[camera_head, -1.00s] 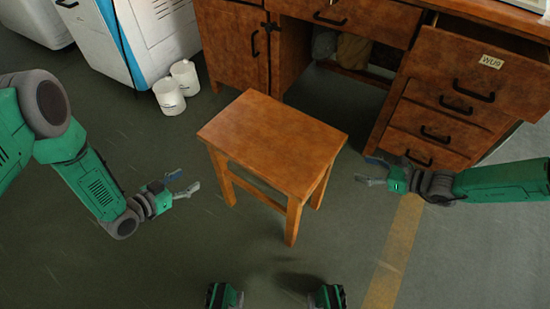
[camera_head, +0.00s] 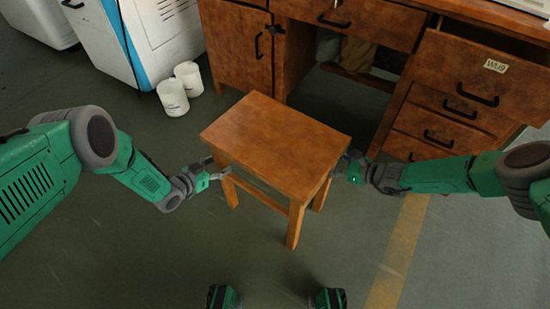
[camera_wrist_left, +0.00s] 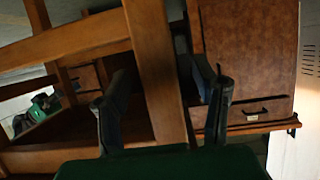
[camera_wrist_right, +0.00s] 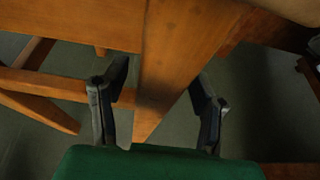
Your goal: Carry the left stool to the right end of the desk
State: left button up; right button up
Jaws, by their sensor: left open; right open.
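The wooden stool (camera_head: 275,140) stands upright on the floor in front of the desk (camera_head: 372,22). My left gripper (camera_head: 219,172) is at the stool's left side. In the left wrist view a stool leg (camera_wrist_left: 158,75) runs between its open fingers (camera_wrist_left: 165,100). My right gripper (camera_head: 345,165) is at the stool's right side. In the right wrist view another stool leg (camera_wrist_right: 170,70) lies between its open fingers (camera_wrist_right: 155,100). I cannot tell whether the fingers touch the legs.
Two white canisters (camera_head: 172,97) stand on the floor at the back left, beside a white and blue cabinet (camera_head: 140,40). A desk drawer (camera_head: 478,85) labelled WU9 sticks out at the right. The floor right of the stool (camera_head: 460,240) is clear.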

aim_at(214, 155)
pick_arm(q)
jog(key=shift+w+d+f, duration=0.2)
jog(key=shift+w+d, duration=0.1)
jog(key=shift+w, duration=0.1)
pick_arm(e)
jog(key=shift+w+a+f, duration=0.2)
jog(key=shift+w+a, duration=0.1)
jog(key=shift+a, duration=0.1)
pick_arm(q)
grip_shut()
pick_arm(e)
grip_shut()
pick_arm(q)
jog(key=shift+w+r, duration=0.2)
pick_arm(e)
jog(key=shift+w+r, duration=0.15)
jog(key=shift+r, duration=0.1)
pick_arm(q)
jog(key=shift+r, duration=0.15)
pick_arm(e)
jog(key=shift+r, duration=0.1)
